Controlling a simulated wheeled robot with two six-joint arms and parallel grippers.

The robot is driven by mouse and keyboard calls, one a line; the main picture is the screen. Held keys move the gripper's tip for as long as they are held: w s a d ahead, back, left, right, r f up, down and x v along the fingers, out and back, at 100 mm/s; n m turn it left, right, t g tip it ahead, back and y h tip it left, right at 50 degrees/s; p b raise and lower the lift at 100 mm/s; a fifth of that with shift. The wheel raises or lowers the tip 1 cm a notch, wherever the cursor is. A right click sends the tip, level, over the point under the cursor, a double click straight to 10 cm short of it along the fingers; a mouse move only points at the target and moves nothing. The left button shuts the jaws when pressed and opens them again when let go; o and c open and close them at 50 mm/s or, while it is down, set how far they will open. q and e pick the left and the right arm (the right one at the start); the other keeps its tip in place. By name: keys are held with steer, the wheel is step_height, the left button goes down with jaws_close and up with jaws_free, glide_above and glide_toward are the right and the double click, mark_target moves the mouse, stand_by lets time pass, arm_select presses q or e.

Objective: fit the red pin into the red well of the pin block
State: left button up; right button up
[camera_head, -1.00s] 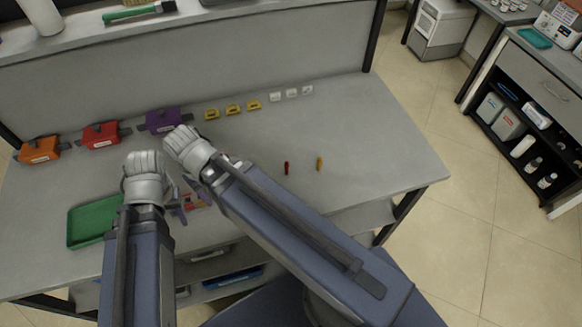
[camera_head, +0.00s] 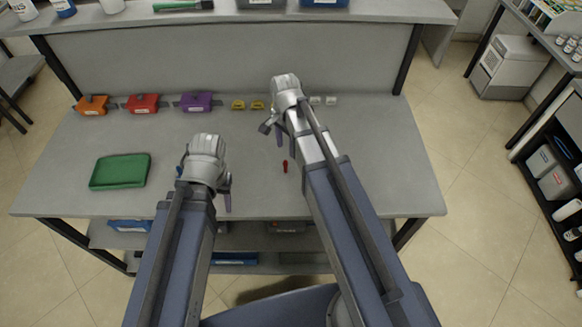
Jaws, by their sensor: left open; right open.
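The small red pin (camera_head: 285,166) stands out on the grey bench top, just left of my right forearm. My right gripper (camera_head: 293,137) is open, over the bench beyond the red pin and apart from it. My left gripper (camera_head: 205,181) is open, over the bench between the green tray and the red pin. The pin block and its red well cannot be made out; my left arm and gripper may hide them.
A green tray (camera_head: 120,171) lies at the left of the bench. Orange (camera_head: 92,105), red (camera_head: 143,103) and purple (camera_head: 197,101) holders line the back, beside small yellow clips (camera_head: 238,105) and white blocks (camera_head: 331,100). The bench's right part (camera_head: 385,170) is clear.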

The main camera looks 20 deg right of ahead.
mark_target(285, 161)
steer(key=shift+a+f+b, duration=0.2)
steer(key=shift+f+b, duration=3.7)
steer(key=shift+f, duration=0.1)
steer(key=shift+r, duration=0.1)
jaws_close()
